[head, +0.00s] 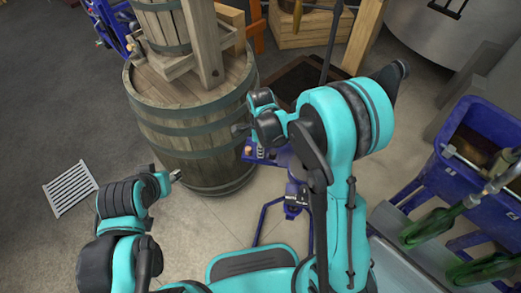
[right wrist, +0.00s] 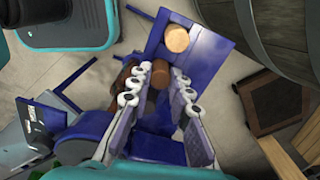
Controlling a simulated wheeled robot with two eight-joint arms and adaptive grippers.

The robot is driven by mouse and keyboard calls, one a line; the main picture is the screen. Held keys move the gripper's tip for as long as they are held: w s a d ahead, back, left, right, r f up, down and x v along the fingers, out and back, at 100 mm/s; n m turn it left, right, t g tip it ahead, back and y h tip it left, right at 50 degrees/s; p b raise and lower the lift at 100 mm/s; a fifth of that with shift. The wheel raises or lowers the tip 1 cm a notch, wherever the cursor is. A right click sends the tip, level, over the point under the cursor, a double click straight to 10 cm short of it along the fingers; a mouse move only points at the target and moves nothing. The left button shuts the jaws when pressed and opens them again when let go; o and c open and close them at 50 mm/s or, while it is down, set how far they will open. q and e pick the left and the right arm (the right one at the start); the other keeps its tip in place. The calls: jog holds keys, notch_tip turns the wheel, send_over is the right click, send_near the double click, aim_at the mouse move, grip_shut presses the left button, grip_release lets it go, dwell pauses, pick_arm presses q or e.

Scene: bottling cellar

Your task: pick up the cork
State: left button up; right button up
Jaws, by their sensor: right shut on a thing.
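My right gripper (right wrist: 158,77) shows its two fingers in the right wrist view, closed on a small brown cork (right wrist: 160,73) held between the fingertips. The cork's lower part is hidden by the fingers. A blue stand (right wrist: 205,55) lies beneath the gripper, with a lighter round cork-coloured piece (right wrist: 177,38) on it, apart from the fingers. In the head view the right gripper (head: 241,130) is small, above the blue stand and beside the barrel; the held cork is not clear there. My left gripper (head: 175,175) is at the lower left, near the barrel's foot; its fingers are too small to judge.
A large wooden barrel (head: 193,125) stands just left of the right gripper. A dark wood-framed box (head: 303,80) lies behind. A blue bin (head: 470,150) with green-handled equipment stands at the right. A white grate (head: 70,187) lies on the floor at the left.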

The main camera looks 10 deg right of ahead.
jog(key=shift+r, duration=0.5)
pick_arm(q)
notch_tip(320, 180, up, 6)
jog(key=p, duration=0.5)
jog(key=shift+f+p, duration=0.1)
jog(key=shift+p, duration=0.25)
pick_arm(e)
jog(key=s+d+r, duration=0.8)
jog(key=r, duration=0.1)
jog(key=shift+d+r, duration=0.3)
jog(key=shift+r, duration=0.1)
jog(key=shift+w+d, duration=0.1)
